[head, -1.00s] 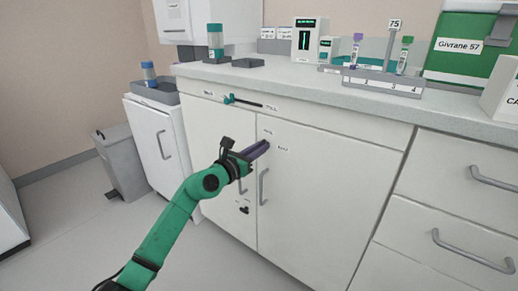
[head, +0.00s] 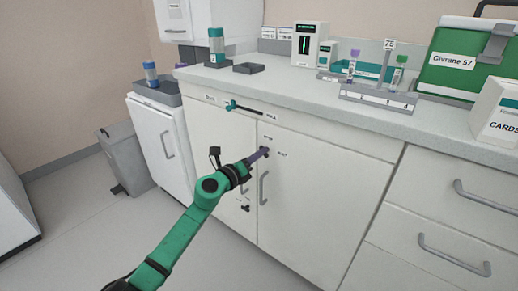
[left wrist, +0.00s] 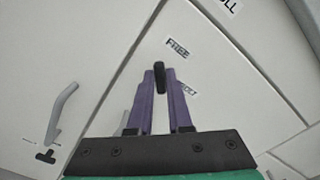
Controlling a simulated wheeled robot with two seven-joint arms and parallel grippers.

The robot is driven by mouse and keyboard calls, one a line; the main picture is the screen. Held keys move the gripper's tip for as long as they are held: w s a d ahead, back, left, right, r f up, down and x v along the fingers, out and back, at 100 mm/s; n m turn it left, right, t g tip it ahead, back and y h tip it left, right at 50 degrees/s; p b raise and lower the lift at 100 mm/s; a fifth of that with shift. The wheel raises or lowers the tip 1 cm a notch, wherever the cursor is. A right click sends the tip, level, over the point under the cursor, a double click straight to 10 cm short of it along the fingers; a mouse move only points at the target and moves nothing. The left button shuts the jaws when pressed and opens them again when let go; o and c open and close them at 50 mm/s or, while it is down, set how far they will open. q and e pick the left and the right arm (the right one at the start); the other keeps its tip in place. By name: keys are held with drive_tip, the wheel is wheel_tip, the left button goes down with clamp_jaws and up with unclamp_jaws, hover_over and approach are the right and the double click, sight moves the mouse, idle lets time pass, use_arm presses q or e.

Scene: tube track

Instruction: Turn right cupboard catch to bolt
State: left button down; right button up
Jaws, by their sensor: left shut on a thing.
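The right cupboard catch (left wrist: 160,78) is a small black bar on the pale right door (head: 315,200), near its top left corner. In the left wrist view it lies between the purple fingertips of my left gripper (left wrist: 160,84), which is shut on it. The bar stands about upright in that view, with the FREE label (left wrist: 177,47) above it and the BOLT label (left wrist: 187,90), partly behind a finger, to its right. In the head view my left gripper (head: 264,153) hides most of the catch. My right gripper is not in view.
The right door's handle (head: 263,188) is just below my gripper. The left door has a black catch (head: 245,208) low down. A teal-ended slider (head: 232,105) is above the doors. The counter (head: 300,91) carries a tube rack (head: 378,98) and boxes.

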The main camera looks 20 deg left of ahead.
use_arm(q)
drive_tip(key=shift+a+f+n+p, duration=0.1)
drive_tip(key=shift+n+p, duration=1.15)
drive_tip(key=shift+n, duration=1.2)
drive_tip(key=shift+f+n+p, duration=0.1)
drive_tip(key=shift+n+p, duration=1.15)
drive_tip(key=shift+n, duration=1.2)
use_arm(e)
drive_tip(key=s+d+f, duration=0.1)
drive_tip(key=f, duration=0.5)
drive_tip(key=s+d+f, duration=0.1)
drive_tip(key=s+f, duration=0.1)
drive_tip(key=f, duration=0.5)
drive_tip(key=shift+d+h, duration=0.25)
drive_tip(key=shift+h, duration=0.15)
use_arm(q)
drive_tip(key=c, duration=0.8)
unclamp_jaws()
drive_tip(key=shift+c, duration=0.2)
drive_tip(key=p+v, duration=0.1)
drive_tip(key=v, duration=1.3)
drive_tip(key=shift+s, duration=0.25)
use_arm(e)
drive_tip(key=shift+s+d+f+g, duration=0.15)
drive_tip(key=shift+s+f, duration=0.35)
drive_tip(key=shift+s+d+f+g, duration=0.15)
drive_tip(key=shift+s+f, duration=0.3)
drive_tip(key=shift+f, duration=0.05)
